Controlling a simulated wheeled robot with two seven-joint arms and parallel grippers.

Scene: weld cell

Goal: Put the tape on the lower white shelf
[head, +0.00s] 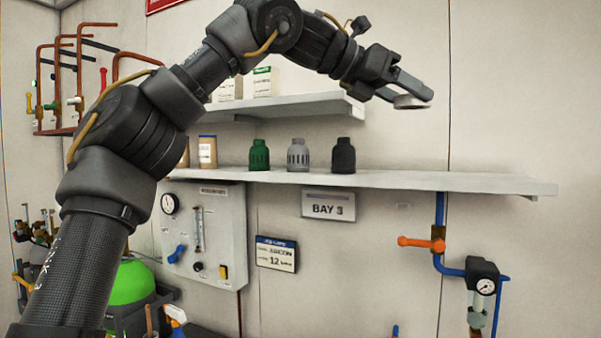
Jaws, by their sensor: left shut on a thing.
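My left gripper (405,90) is at the upper right, at the end of my raised left arm. It is shut on the tape (411,103), a small pale roll at its fingertips. The tape is in the air, above the level of the lower white shelf (450,183) and apart from it. The lower white shelf runs along the wall, and its right part is bare. The upper white shelf (300,104) is shorter and ends left of the gripper. My right gripper is not in view.
A green (259,156), a grey (298,156) and a black bottle-like item (343,157) stand on the lower shelf, with a tan container (207,152) to their left. Boxes (262,82) stand on the upper shelf. Pipes with a gauge (484,287) hang below the lower shelf's right end.

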